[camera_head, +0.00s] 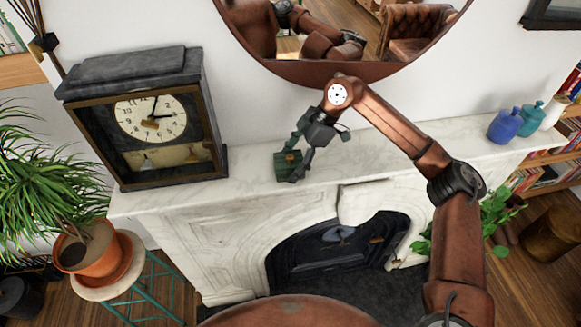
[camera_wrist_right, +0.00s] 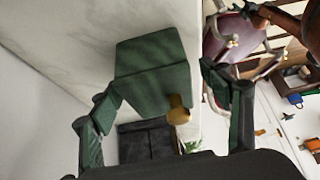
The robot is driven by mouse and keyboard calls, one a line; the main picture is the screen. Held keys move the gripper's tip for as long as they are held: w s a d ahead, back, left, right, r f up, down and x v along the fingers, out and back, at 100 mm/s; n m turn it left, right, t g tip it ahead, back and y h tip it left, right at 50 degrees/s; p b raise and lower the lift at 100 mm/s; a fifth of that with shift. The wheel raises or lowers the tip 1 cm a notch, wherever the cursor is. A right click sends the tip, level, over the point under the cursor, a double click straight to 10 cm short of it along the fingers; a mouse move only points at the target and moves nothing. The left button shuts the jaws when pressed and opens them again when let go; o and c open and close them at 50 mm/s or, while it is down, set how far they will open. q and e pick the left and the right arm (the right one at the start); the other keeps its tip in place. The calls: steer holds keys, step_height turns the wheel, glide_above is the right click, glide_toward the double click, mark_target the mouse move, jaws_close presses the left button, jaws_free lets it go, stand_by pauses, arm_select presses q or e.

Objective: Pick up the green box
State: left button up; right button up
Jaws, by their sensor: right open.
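The green box (camera_head: 286,167) stands on the white marble mantel (camera_head: 250,180), to the right of the clock. A small brass-coloured knob shows on it. My right gripper (camera_head: 295,157) is at the box, with its dark fingers open. In the right wrist view the box (camera_wrist_right: 150,75) lies ahead of and between the open fingers (camera_wrist_right: 165,108), with the knob (camera_wrist_right: 178,110) near its lower right corner. I cannot tell whether either finger touches the box. My left gripper is not in view.
A dark mantel clock (camera_head: 150,120) stands left of the box. A round mirror (camera_head: 340,70) hangs behind my right arm. Blue and teal vases (camera_head: 505,125) stand at the mantel's right end. Bare marble lies between them and the box.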

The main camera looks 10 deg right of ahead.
steer(key=shift+a+f, duration=0.25)
steer(key=shift+f, duration=0.2)
steer(key=shift+c, duration=0.4)
steer(key=c, duration=1.4)
steer(key=shift+r, duration=0.1)
